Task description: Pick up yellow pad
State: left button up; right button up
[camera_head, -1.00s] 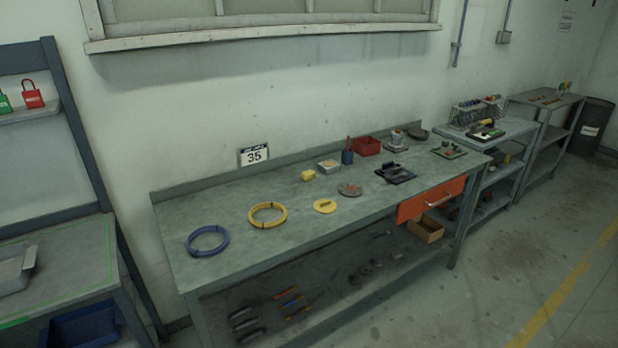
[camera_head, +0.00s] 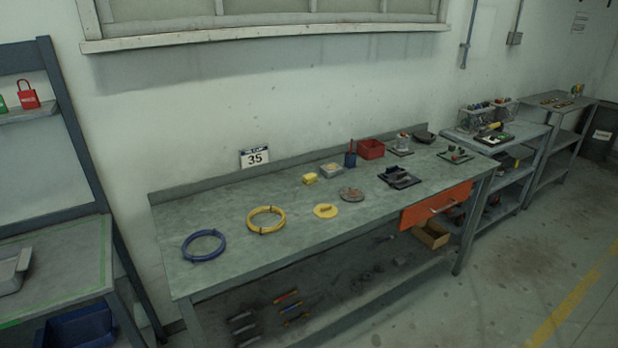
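A flat round yellow pad (camera_head: 326,211) with a small bar-like piece on top lies on the grey workbench (camera_head: 225,215), near the middle of its front half. A small yellow block (camera_head: 310,178) lies behind it, a little to the left. I cannot tell for certain which of the two is the yellow pad. Neither is touched by anything of mine. Neither gripper shows in the head view.
A yellow ring (camera_head: 266,219) and a blue ring (camera_head: 204,245) lie left of the round pad; a grey disc (camera_head: 351,194) lies right. Floor on the right is clear.

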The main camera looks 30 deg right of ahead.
aim_at(311, 178)
jog(key=i+l+u, duration=0.15)
jog(key=l+u, duration=0.2)
jog(key=l, duration=1.25)
jog(key=l+u, duration=0.3)
jog(key=l, duration=1.3)
